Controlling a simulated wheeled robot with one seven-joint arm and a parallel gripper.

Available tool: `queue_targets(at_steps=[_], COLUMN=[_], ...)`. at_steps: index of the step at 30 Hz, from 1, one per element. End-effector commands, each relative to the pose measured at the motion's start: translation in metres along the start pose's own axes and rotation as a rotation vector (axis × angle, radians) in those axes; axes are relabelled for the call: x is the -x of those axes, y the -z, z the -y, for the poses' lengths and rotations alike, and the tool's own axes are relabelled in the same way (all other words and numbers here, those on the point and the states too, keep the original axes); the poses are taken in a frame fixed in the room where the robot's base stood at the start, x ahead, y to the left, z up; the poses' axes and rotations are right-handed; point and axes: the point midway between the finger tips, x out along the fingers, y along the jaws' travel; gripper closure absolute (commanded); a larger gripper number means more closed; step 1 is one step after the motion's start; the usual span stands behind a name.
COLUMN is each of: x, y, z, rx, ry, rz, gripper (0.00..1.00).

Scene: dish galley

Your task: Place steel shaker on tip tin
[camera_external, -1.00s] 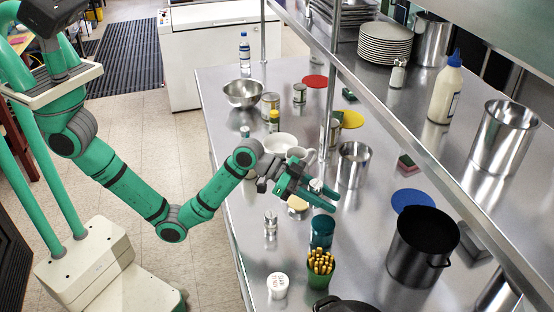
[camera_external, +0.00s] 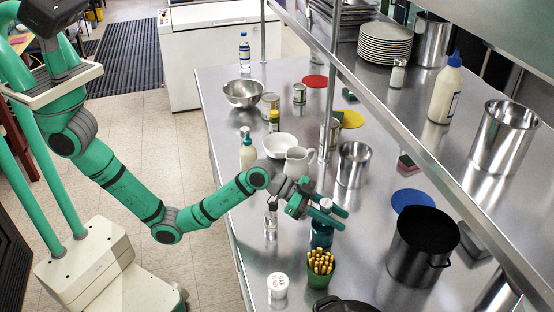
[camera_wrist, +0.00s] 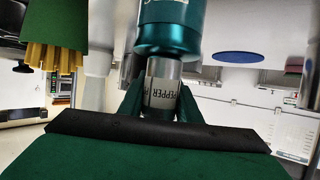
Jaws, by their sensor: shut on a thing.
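The steel shaker, with a white PEPPER label, shows between my fingers in the wrist view (camera_wrist: 162,92). My gripper (camera_external: 322,207) is shut on it; in the outside view only a small pale part of the shaker (camera_external: 325,203) shows. The tip tin (camera_external: 321,236) is a teal cylinder on the steel counter, directly below my gripper and partly covered by it. In the wrist view, which is upside down, the teal tin (camera_wrist: 168,30) lies right at the shaker's lower end. I cannot tell whether the two touch.
A green cup of yellow sticks (camera_external: 319,270) stands close in front of the tin. A white lidded tub (camera_external: 277,286) and another small shaker (camera_external: 270,226) are to the left. A white pitcher (camera_external: 298,161) and black pot (camera_external: 421,250) are nearby. A shelf rail runs along the right.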

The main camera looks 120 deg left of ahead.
Motion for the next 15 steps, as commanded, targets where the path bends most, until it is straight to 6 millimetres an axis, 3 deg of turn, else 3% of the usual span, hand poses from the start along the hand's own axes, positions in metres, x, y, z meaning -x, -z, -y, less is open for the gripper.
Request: queue_targets(at_steps=[2, 3, 5, 15], x=[-0.0009, -0.0009, -0.0009, 0.0002], y=[-0.0024, -0.0024, -0.0022, 0.0006], z=[-0.0002, -0.0001, -0.0001, -0.0001], rx=[0.001, 0.0, 0.0, 0.0], ry=[0.0, 0.0, 0.0, 0.0], rz=[0.001, 0.001, 0.001, 0.0], gripper=[0.94, 0.62, 0.51, 0.51])
